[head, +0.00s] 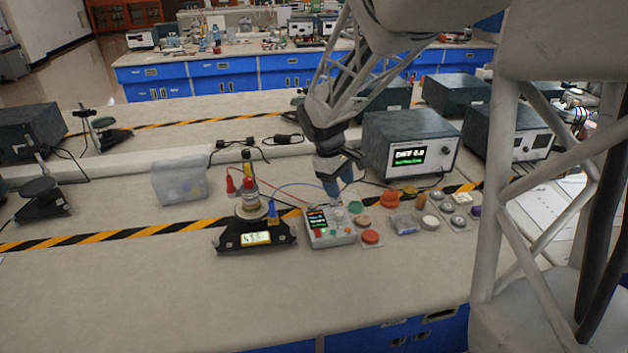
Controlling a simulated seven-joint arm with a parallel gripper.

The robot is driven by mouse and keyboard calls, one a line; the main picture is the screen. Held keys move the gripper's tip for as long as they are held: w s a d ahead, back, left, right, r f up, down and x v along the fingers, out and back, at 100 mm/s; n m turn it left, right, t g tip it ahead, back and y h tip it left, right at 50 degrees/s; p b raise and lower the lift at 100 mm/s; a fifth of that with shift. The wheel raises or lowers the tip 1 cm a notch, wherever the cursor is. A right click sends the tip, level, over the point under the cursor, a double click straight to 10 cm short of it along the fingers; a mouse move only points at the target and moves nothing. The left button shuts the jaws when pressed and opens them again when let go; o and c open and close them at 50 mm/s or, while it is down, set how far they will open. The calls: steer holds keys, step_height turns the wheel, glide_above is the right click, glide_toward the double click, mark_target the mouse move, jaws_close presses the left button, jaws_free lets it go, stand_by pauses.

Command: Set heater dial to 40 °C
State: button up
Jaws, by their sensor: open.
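A small white control box (341,239) sits on the bench at centre, with a dark screen (317,219) showing green and red text too small to read, and several coloured buttons. Which of its parts is the heater dial I cannot tell. My gripper (333,194) is open and points down just above the back of this box. The arm's end hides part of the box's back edge, and I cannot tell whether the fingertips touch anything. To the left, a black stand (230,239) with a lit yellowish readout (256,239) carries a small vessel with red and yellow fittings (249,196).
Several coloured caps and knobs, including an orange one (391,199), lie to the right of the box. A dark instrument (409,146) with a lit display stands behind. A clear plastic bin (180,180) is at left. Thin cables run behind the box. The bench front is clear.

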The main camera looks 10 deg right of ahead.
mark_target(339, 213)
steer(key=w+f+n+g+h, duration=0.1)
steer(key=w+f+n, duration=0.2)
steer(key=w+f, duration=0.7)
steer(key=shift+w+d, duration=0.25)
steer(key=shift+f, duration=0.15)
steer(key=shift+x, duration=3.9)
steer(key=shift+s, duration=0.1)
steer(key=shift+c, duration=0.5)
steer(key=c, duration=0.8)
